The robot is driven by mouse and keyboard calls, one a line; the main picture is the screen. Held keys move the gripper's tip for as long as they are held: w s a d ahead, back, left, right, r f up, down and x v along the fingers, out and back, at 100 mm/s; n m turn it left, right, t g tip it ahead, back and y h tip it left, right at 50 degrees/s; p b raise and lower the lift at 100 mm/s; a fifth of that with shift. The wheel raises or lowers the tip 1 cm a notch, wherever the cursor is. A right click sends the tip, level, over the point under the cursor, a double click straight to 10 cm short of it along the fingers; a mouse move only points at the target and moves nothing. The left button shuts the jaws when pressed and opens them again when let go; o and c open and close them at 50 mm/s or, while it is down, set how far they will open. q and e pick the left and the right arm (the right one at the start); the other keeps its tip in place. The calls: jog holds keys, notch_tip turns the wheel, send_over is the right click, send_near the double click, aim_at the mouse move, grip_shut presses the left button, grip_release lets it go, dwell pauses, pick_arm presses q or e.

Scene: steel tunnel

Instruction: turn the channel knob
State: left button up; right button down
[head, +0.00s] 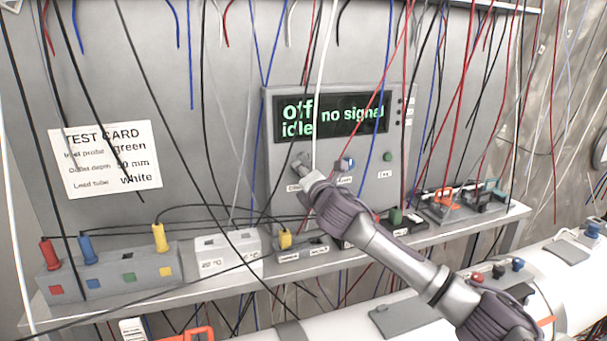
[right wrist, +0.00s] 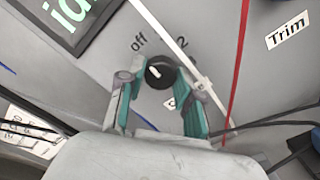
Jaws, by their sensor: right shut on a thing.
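The channel knob (right wrist: 160,72) is a small round black knob with a white pointer mark, in the right wrist view. My right gripper (right wrist: 163,82) is shut on the knob, one teal-padded finger at each side. In the head view my right gripper (head: 303,168) is at the lower left of the instrument's panel and hides the knob. The instrument's display (head: 331,115) reads "off", "no signal" and "idle" in green. My left gripper is not in view.
Many red, blue, black and white cables hang before the panel; a white one crosses close to my right gripper. A shelf (head: 130,298) below carries a block with coloured plugs (head: 108,270) and small boxes. A test card (head: 106,158) is on the wall at left.

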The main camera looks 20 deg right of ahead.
jog(key=m+b, duration=0.1)
jog(key=m, duration=2.2)
jog(key=shift+r+m, duration=0.1)
jog(key=shift+m, duration=0.2)
dwell(0.3)
jog(key=c, duration=0.8)
grip_release()
jog(key=shift+o, duration=0.2)
